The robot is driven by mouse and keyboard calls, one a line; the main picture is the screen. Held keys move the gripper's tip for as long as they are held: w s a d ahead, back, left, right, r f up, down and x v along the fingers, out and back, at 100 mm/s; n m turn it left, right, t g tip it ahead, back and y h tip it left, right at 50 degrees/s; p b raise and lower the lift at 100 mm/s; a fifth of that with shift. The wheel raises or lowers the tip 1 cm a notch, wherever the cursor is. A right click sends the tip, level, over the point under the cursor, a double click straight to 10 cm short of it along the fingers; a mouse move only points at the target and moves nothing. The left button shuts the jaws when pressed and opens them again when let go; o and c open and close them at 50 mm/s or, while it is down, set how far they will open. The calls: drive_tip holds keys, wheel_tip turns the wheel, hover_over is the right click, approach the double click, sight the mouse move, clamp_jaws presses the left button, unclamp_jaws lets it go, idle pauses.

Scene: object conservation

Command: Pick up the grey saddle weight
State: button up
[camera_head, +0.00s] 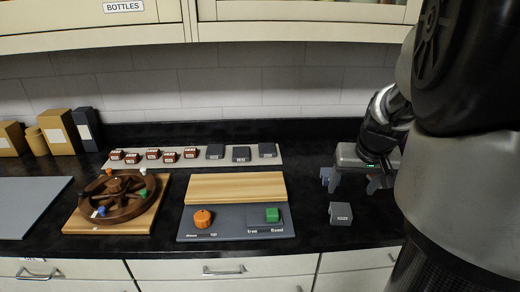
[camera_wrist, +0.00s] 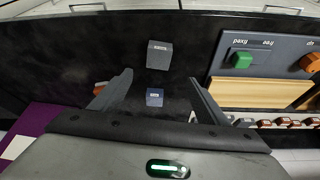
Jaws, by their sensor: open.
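A dark grey block (camera_head: 340,213) with a small pale label, which looks like the grey saddle weight, sits on the black counter near its front edge. It also shows in the wrist view (camera_wrist: 158,55), just beyond my fingertips. My gripper (camera_head: 353,186) is open and empty, pointing down behind the grey block in the head view, apart from it. In the wrist view my fingers (camera_wrist: 160,82) are spread on either side of a small blue labelled block (camera_wrist: 154,97). That blue block (camera_head: 326,174) is partly covered by a finger in the head view.
A small reddish object (camera_wrist: 99,88) is partly hidden behind a finger. Left of the grey block is a panel (camera_head: 240,237) with orange and green knobs. Behind is a pale strip (camera_head: 133,162) with several red and dark blocks. A wooden wheel (camera_head: 118,212) stands further left.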

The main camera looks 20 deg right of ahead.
drive_tip(key=b, duration=0.1)
approach(341, 209)
drive_tip(key=x, duration=0.5)
drive_tip(key=shift+a, duration=0.2)
drive_tip(key=x, duration=0.2)
drive_tip(key=b+x, duration=0.1)
drive_tip(key=x, duration=0.2)
drive_tip(key=shift+d+f, duration=0.1)
drive_tip(key=shift+d, duration=0.15)
drive_tip(key=c, duration=1.4)
